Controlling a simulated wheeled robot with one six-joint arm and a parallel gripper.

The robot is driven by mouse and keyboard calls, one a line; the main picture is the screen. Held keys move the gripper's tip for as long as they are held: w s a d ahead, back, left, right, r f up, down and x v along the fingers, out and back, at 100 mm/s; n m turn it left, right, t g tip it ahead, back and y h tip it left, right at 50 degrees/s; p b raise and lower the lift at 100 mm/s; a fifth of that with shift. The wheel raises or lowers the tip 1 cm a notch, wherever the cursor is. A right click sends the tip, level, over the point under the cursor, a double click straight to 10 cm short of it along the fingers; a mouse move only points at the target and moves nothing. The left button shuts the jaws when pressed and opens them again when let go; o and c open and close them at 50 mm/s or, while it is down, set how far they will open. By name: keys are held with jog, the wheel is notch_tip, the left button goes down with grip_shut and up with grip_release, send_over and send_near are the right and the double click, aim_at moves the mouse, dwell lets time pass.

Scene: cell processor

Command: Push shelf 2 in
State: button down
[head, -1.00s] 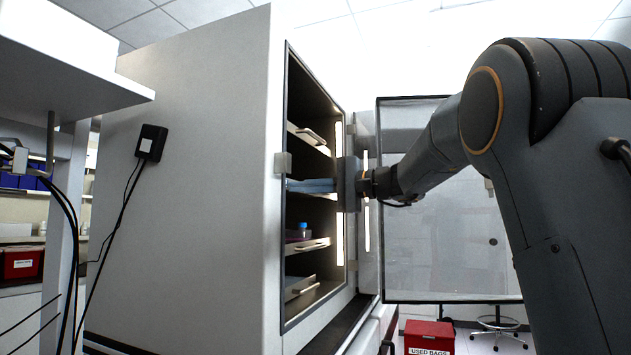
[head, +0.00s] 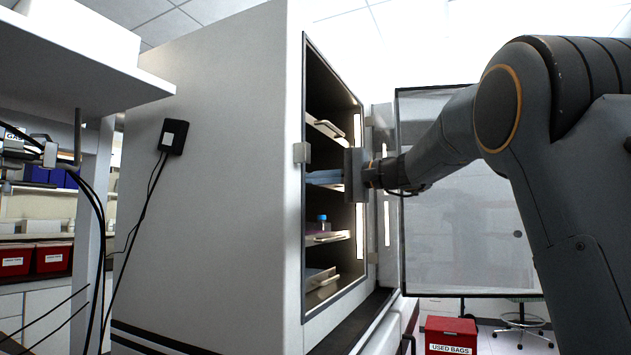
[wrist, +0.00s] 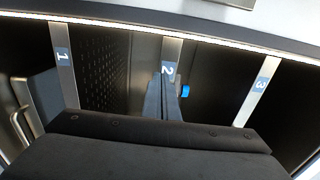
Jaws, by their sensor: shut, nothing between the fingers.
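My gripper (head: 322,178) is shut and empty. Its bluish fingers point into the open cabinet (head: 215,180), between the top shelf and the shelf with the blue-capped bottle. In the wrist view the front strip of shelf 2 (wrist: 172,52) carries a label "2", and my shut fingers (wrist: 171,98) lie right in front of it. I cannot tell whether they touch it. Shelf 1 (wrist: 63,60) is on the left and shelf 3 (wrist: 257,92) on the right in the wrist view.
A blue-capped bottle (head: 322,223) stands on the shelf below my fingers; its cap shows beside shelf 2 in the wrist view (wrist: 186,91). The cabinet's glass door (head: 465,220) stands open behind my arm. A red bin (head: 450,335) is on the floor.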

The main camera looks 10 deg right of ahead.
jog(key=shift+a+r, duration=0.1)
jog(key=shift+r, duration=0.05)
jog(key=b+v, duration=0.5)
jog(key=v, duration=0.9)
jog(key=shift+f, duration=0.2)
